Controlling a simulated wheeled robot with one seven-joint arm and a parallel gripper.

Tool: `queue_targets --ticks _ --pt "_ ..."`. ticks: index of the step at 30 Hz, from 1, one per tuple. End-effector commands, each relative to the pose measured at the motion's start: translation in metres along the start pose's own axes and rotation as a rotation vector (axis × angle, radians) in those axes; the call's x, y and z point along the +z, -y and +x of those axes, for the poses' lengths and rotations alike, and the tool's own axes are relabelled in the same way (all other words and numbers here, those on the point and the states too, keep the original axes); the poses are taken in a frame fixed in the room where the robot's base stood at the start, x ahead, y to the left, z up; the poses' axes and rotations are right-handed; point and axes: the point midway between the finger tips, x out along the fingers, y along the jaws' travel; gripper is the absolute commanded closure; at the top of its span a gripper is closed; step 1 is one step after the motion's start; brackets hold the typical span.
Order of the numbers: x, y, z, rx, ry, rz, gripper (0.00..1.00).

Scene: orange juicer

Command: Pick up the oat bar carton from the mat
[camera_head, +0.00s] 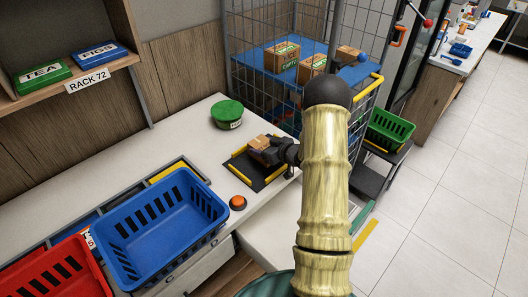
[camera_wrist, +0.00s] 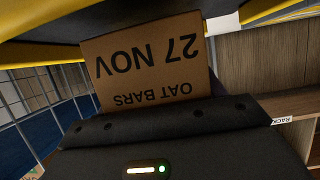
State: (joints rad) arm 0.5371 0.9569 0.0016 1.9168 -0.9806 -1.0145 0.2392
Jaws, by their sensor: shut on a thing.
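The oat bar carton (camera_wrist: 150,62) is a brown box printed "27 NOV" and "OAT BARS", upside down in the wrist view. In the head view the carton (camera_head: 259,143) is at the dark mat (camera_head: 241,169) with yellow edges on the white counter. My gripper (camera_head: 275,152) comes in from the right and is shut on the carton. In the wrist view the gripper's dark body covers the carton's near end and hides the fingertips. I cannot tell whether the carton still touches the mat.
A green round tin (camera_head: 227,113) stands behind the mat. A wire cage trolley (camera_head: 270,85) with several cartons stands at the back right.

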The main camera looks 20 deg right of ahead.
Motion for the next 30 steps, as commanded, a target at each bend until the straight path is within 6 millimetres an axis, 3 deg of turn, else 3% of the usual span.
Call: queue_targets --ticks 6,13,30 --pt "-0.037 -0.001 -0.015 0.002 -0.005 -0.004 0.6" --pt "-0.066 0.0 -0.027 0.001 -0.003 -0.002 0.6" --pt "-0.071 0.0 -0.029 0.0 -0.002 0.0 0.6"
